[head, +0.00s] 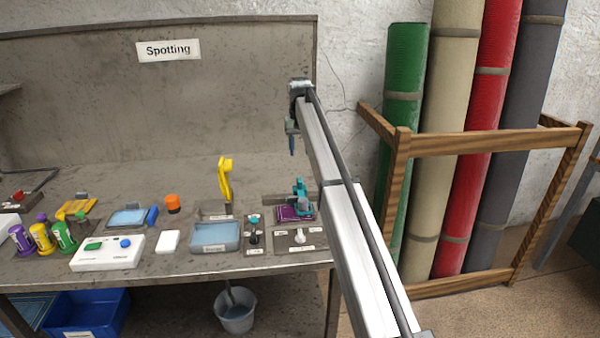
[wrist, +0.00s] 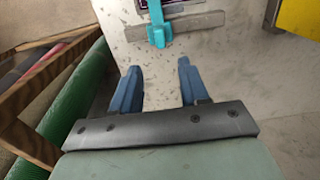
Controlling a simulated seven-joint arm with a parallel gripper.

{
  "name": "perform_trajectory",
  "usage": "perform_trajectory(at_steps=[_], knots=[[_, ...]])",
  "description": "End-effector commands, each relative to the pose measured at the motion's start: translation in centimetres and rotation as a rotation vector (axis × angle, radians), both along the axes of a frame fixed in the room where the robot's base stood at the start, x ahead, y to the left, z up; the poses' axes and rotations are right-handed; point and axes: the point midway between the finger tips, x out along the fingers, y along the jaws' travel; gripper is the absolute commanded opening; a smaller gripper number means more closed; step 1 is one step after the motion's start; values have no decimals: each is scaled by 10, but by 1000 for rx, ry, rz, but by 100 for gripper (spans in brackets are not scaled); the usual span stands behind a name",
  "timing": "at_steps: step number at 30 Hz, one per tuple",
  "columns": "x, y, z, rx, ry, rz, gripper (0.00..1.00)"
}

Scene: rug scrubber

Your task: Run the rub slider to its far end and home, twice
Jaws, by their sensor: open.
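A teal slider-like piece (head: 300,188) sits on a grey bar at the right end of the bench, beside a purple patch (head: 294,213). It also shows at the top of the wrist view, where the teal piece (wrist: 157,30) crosses the grey bar (wrist: 200,22). My gripper (head: 292,145) is above and behind it in the head view, pointing down. In the wrist view my gripper (wrist: 157,70) has its two blue fingers apart with nothing between them. The fingers are clear of the teal piece. I cannot read the small labels.
A plate with a white knob (head: 299,237) and a dark lever panel (head: 254,236) stand in front. A yellow upright tool (head: 225,178) and a blue tray (head: 213,238) are to the left. Rolled rugs in a wooden rack (head: 402,150) stand right of the bench.

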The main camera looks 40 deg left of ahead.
Motion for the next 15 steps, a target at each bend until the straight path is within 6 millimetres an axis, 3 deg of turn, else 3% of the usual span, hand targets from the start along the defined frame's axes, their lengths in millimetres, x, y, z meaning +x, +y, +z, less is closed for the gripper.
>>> perform_trajectory(at_steps=[15], knots=[[-1,-1,-86,-1,1,0,45]])
